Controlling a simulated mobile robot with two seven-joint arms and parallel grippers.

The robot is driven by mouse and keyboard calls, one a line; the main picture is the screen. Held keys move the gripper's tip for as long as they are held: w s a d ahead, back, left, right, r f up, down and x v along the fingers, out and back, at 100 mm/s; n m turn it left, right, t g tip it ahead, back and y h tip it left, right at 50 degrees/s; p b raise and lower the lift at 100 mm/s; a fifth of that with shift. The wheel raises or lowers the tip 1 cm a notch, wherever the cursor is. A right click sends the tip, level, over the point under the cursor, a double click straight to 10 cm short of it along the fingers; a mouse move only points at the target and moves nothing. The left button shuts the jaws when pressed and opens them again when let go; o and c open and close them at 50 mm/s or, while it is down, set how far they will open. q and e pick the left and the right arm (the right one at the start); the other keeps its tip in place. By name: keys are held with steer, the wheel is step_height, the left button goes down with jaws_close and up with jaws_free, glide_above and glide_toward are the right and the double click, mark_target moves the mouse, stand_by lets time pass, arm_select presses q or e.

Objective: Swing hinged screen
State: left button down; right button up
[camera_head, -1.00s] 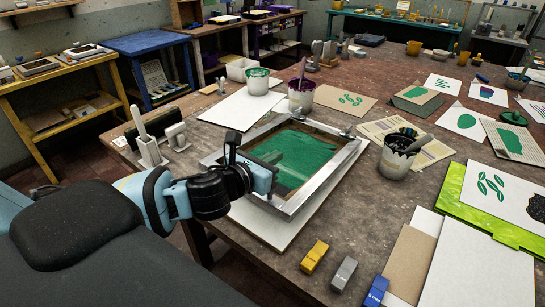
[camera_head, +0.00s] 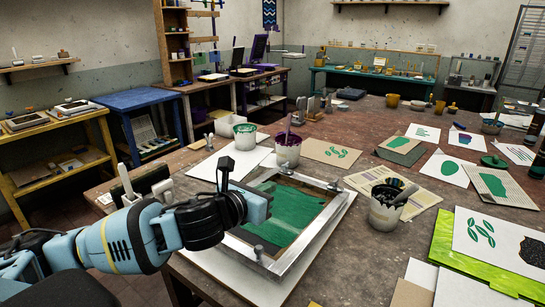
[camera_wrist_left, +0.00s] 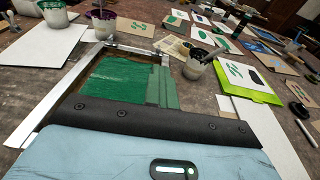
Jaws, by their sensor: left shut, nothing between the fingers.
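The hinged screen is a silver metal frame (camera_head: 318,226) around a mesh with green ink (camera_head: 290,212). It lies low, seemingly flat, over a white board (camera_head: 212,262) on the table, with small metal clamps (camera_head: 336,187) at its far edge. The frame also shows in the left wrist view (camera_wrist_left: 62,98). My right gripper is not in view.
Ink tubs stand near the screen: green (camera_head: 245,136) and purple (camera_head: 288,150) behind, a dark one (camera_head: 386,208) at right. A black and white holder (camera_head: 150,180) stands to the left. Printed sheets and a lime green board (camera_head: 447,235) lie at right.

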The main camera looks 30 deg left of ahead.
arm_select(q)
step_height(320, 180, up, 7)
steer(key=w, duration=0.2)
steer(key=shift+w+d, duration=0.15)
steer(key=shift+w, duration=0.1)
stand_by(0.4)
steer(key=c, duration=2.1)
jaws_free()
steer(key=o, duration=0.4)
steer(key=shift+v, duration=3.9)
